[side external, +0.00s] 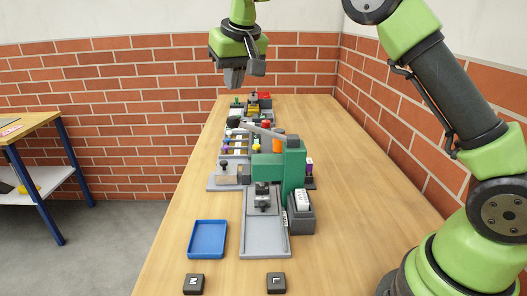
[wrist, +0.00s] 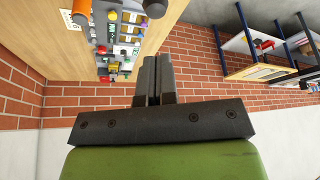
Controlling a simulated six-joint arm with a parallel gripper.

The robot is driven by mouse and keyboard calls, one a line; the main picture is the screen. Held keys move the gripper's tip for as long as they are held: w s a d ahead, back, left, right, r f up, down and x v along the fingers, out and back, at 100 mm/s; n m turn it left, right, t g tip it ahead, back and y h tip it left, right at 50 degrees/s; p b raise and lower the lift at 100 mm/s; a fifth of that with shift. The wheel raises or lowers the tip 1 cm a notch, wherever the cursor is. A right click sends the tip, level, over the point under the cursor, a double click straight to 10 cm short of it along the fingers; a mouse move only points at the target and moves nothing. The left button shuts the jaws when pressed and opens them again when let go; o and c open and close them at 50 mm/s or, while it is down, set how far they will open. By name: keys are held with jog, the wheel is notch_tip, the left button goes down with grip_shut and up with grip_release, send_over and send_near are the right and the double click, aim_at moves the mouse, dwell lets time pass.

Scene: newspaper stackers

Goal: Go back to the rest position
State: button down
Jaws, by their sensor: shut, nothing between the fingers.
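My gripper (side external: 234,78) hangs high above the far part of the wooden table, well clear of everything on it. In the wrist view its two dark fingers (wrist: 157,80) are together with nothing between them. It is shut and empty. A green machine (side external: 283,166) with a grey base stands in the middle of the table, below and nearer the camera than my gripper.
A blue tray (side external: 207,239) and two dark blocks, marked M (side external: 194,284) and L (side external: 276,283), lie at the near end. Several small devices line the table's left side. The right side of the table (side external: 355,185) is mostly bare. Brick walls (side external: 110,75) stand behind and right.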

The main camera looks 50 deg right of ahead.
jog(key=s+a+r+t+y, duration=0.1)
jog(key=s+r, duration=0.2)
jog(key=s, duration=0.8)
jog(key=s+a+r+t+y, duration=0.1)
jog(key=s+a+r, duration=0.15)
jog(key=s, duration=0.85)
jog(key=s+f+m+y, duration=0.1)
jog(key=s+f, duration=0.3)
jog(key=s, duration=0.4)
jog(key=shift+s+f+t, duration=0.2)
jog(key=shift+f+t, duration=0.05)
jog(key=shift+t, duration=0.15)
